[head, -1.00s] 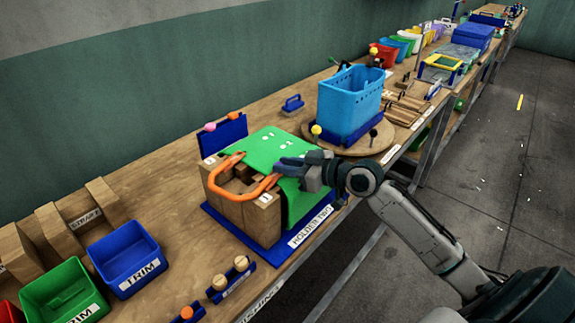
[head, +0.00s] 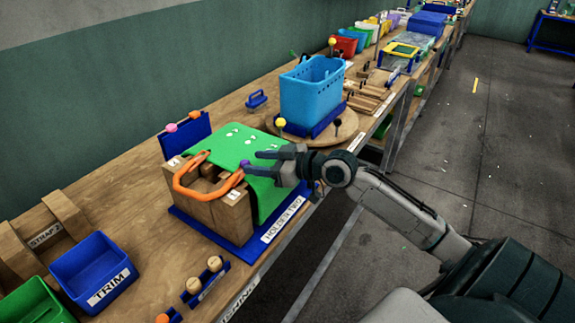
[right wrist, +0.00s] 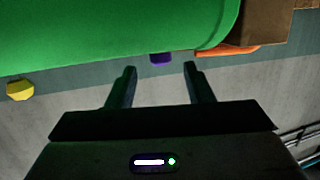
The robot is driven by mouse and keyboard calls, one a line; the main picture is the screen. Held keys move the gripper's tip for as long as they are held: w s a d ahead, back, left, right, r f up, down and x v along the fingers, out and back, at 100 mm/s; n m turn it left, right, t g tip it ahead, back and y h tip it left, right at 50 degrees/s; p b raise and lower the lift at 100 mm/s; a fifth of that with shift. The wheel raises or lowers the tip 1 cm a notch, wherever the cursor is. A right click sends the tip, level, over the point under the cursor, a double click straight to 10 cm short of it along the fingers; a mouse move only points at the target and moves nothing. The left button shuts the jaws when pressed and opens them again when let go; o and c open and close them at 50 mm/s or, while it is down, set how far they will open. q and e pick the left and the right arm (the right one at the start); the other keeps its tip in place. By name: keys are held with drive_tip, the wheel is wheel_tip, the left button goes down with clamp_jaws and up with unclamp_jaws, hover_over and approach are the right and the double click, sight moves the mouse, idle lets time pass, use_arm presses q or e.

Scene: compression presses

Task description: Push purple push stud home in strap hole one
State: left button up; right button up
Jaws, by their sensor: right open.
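The purple push stud (head: 244,163) sits at the near right end of the orange strap (head: 184,189), by the green sheet (head: 240,145) draped over the wooden holder block (head: 232,212). I cannot tell how deep it sits in its hole. My right gripper (head: 253,163) is open and empty, its fingers pointing at the stud. In the right wrist view the stud (right wrist: 160,58) shows just beyond and between the two fingertips (right wrist: 160,68), apart from both, at the edge of the green sheet (right wrist: 100,35). My left gripper is not in view.
A blue rack (head: 186,138) with a pink stud (head: 171,127) and an orange stud (head: 195,115) stands behind the block. A blue basket (head: 310,92) on a round board stands to the right. A TRIM bin (head: 92,272) is at the lower left.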

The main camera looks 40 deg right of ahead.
drive_tip(key=p+v, duration=0.6)
drive_tip(key=v, duration=0.3)
idle(0.4)
drive_tip(key=shift+a, duration=0.1)
idle(0.4)
